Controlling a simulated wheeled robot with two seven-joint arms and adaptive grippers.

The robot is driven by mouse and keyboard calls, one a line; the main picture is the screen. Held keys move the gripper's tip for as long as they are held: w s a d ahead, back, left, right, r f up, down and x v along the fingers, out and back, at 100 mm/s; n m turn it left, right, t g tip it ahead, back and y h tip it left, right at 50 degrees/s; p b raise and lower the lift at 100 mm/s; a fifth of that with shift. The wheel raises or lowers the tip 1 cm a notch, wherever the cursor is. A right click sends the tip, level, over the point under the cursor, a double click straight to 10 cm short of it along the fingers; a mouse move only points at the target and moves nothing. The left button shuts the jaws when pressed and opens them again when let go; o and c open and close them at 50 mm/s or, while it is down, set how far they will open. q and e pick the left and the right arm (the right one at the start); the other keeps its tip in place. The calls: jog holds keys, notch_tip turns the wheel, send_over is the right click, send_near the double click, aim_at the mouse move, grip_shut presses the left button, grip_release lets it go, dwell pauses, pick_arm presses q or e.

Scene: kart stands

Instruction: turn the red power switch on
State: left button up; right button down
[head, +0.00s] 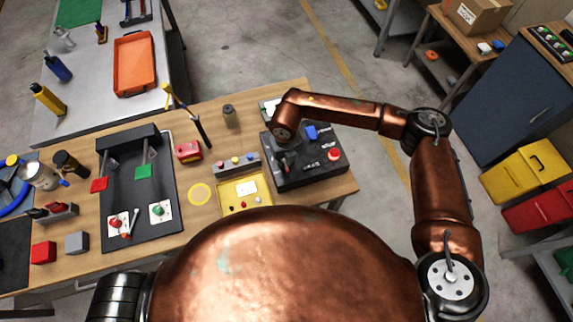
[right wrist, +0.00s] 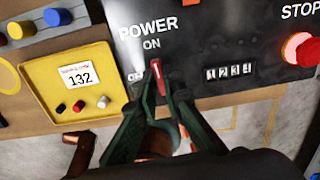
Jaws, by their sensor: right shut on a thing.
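The red power switch (right wrist: 157,75) is a small red lever on the black control panel (head: 322,173). In the right wrist view its tip points up toward the word ON, under the label POWER. Part of a marking to its left is covered. My right gripper (right wrist: 161,94) has its dark green fingers on either side of the lever and is shut on it. In the head view my right arm reaches over the panel, and its wrist hides the switch and most of the gripper. My left gripper is out of view.
A red STOP button (head: 334,154) and a blue knob (head: 311,132) stand up from the panel. A number counter (right wrist: 229,72) sits beside the switch. A yellow tray (head: 232,193) and a grey button box (head: 237,164) are left of the panel.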

jog(key=shift+w+r+m, duration=0.15)
jog(key=shift+w+m, duration=0.05)
jog(key=shift+m, duration=0.3)
jog(key=c, duration=2)
grip_release()
jog(key=shift+s, duration=0.1)
jog(key=shift+c, duration=0.2)
notch_tip(320, 180, up, 12)
